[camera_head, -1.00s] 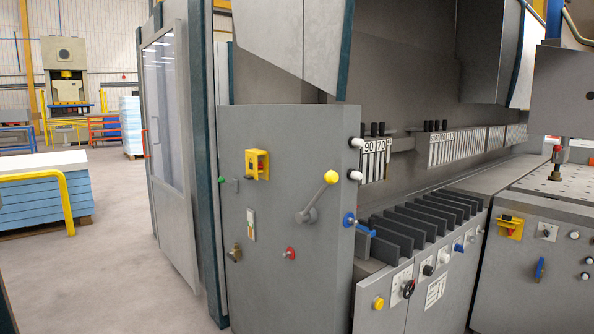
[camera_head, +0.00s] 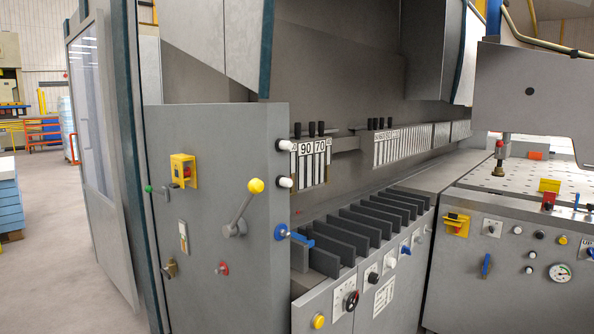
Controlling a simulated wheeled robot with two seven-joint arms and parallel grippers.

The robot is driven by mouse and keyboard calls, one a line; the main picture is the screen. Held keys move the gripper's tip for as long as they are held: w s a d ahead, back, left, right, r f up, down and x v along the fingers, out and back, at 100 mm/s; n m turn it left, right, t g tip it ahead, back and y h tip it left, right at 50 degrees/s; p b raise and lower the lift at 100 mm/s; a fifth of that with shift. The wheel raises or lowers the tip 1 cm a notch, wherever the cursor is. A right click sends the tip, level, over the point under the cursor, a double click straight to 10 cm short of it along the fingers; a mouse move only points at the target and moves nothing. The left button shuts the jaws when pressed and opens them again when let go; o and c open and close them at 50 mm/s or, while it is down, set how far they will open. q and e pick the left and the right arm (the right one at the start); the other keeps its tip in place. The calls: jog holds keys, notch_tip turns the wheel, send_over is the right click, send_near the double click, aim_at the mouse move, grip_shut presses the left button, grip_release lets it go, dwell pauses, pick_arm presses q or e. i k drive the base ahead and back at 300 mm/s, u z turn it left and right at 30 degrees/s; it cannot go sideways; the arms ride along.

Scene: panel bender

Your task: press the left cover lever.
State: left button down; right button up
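A grey cover panel (camera_head: 205,140) stands at the left of the machine. On its face is a lever (camera_head: 240,210) with a grey arm and a yellow ball knob (camera_head: 256,185); the arm slants up to the right from its round hub. Nothing touches it. A blue lever (camera_head: 290,233) sits at the panel's right edge. I cannot tell from labels which of these is the left cover lever. Neither of my grippers is in view.
The panel also bears a yellow switch box with a red knob (camera_head: 183,171), a green-tipped lever (camera_head: 157,190) and a red knob (camera_head: 223,268). Black plates (camera_head: 340,240) stand in a row at right. Open floor (camera_head: 60,260) lies to the left.

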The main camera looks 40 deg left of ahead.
aim_at(255, 186)
jog(key=z, duration=0.05)
jog(key=i, duration=0.8)
jog(key=u, duration=0.85)
jog(key=i, duration=0.35)
jog(key=u, duration=0.35)
